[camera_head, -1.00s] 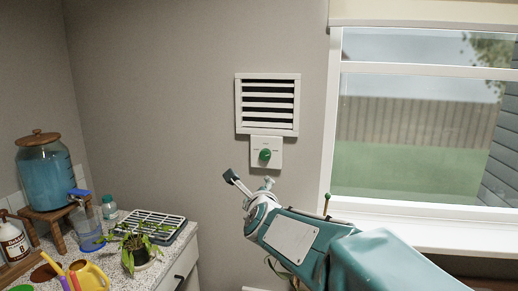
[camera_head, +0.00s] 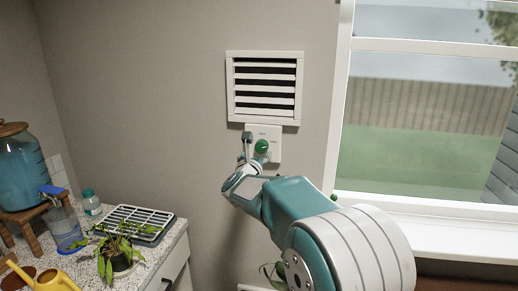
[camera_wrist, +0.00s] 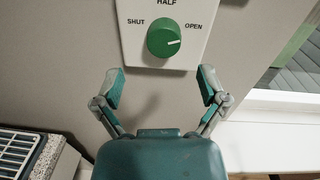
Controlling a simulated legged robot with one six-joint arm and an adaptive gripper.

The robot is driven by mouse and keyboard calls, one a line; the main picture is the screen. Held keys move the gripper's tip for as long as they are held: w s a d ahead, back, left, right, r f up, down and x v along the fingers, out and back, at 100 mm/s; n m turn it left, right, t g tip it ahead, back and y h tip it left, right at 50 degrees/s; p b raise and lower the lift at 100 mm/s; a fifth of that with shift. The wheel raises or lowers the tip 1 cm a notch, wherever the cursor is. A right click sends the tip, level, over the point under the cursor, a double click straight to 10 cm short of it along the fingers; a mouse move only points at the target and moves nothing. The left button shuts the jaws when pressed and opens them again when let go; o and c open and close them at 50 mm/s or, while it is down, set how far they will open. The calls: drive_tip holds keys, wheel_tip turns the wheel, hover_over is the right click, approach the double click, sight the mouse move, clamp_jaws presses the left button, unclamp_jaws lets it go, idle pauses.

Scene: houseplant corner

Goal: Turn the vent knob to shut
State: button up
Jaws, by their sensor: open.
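The green vent knob (camera_wrist: 164,39) sits on a white plate (camera_wrist: 193,55) on the wall. The plate reads SHUT at left, HALF at top and OPEN at right. The knob's pale mark points right, a little below the word OPEN. In the head view the knob (camera_head: 262,146) is below the louvred vent (camera_head: 265,87), whose slats show dark gaps. My gripper (camera_wrist: 161,80) is open and empty, its two fingers spread just below the knob and apart from it. In the head view my gripper (camera_head: 256,150) partly covers the plate.
A window (camera_head: 430,110) with a white sill is to the right. The wall around the vent is clear.

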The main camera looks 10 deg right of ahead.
sight(261, 148)
drive_tip(key=x, duration=0.6)
drive_tip(key=shift+d, duration=0.2)
drive_tip(key=shift+a, duration=0.1)
drive_tip(key=shift+c, duration=0.9)
drive_tip(key=shift+s, duration=0.1)
drive_tip(key=c, duration=1)
